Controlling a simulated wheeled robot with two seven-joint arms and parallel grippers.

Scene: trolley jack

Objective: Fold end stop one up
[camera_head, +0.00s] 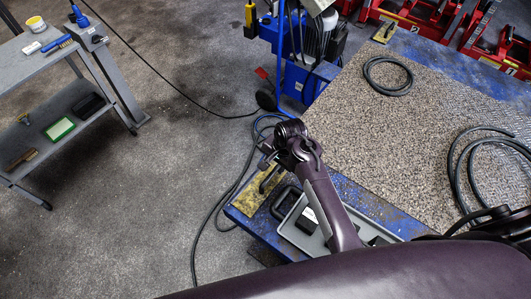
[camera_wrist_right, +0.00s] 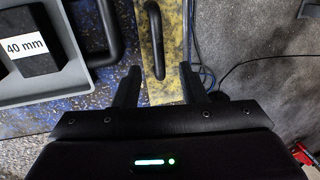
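The yellow end stop (camera_head: 251,193) lies flat at the near corner of the blue lift platform (camera_head: 388,216), partly covered by my right gripper (camera_head: 265,163). In the right wrist view the yellow end stop (camera_wrist_right: 173,62) has a dark looped handle along it. My right gripper (camera_wrist_right: 160,88) is open, its fingers apart on either side of the end stop's near end. The handle lies ahead, between the finger lines; I see no contact. A second yellow end stop (camera_head: 385,32) lies at the platform's far corner. I cannot tell which is number one. My left gripper is not in view.
A grey tray (camera_head: 288,229) with black blocks sits beside the end stop; one block (camera_wrist_right: 30,40) reads "40 mm". Cables (camera_head: 210,215) run on the floor nearby. A blue machine (camera_head: 300,78) stands behind. A grey trolley (camera_head: 50,65) is at left, with open floor between.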

